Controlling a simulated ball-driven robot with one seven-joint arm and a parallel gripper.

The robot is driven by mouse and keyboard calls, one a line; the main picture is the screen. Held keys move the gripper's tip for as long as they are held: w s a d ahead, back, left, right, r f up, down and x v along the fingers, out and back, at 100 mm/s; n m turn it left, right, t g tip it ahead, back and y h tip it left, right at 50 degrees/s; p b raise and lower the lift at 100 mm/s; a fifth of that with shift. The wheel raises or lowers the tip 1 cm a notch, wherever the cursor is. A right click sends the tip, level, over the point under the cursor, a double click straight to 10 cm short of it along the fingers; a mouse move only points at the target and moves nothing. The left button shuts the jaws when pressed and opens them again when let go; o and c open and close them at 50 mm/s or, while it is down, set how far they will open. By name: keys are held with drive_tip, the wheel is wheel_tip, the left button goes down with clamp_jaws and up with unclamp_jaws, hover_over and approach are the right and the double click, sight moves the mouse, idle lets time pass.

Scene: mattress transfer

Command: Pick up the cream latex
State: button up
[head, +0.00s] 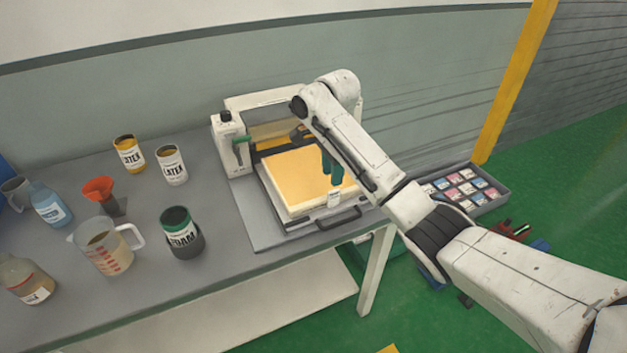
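A flat cream-yellow slab (290,180) lies in a white tray of the press-like machine on the table. My gripper (333,175) has green fingers pointing down over the slab's right part. The fingers look close together, and I cannot tell whether they touch the slab or what gap they have. No held object shows. Two cans marked LATEX stand upright at the back left: a white one (171,165) and a yellow one (129,154). Both are well to the left of my gripper.
A dark green FOAM can (181,233), a measuring jug (105,247), an orange funnel (101,192) and bottles crowd the left of the grey table (215,202). The machine's black handle (339,218) faces the front edge. A grey box of small packs (463,188) lies right.

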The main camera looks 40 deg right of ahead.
sight(332, 191)
drive_tip(key=shift+s+d+f+p, duration=0.1)
drive_tip(key=shift+f+p, duration=0.2)
drive_tip(key=shift+f, duration=3.15)
clamp_jaws()
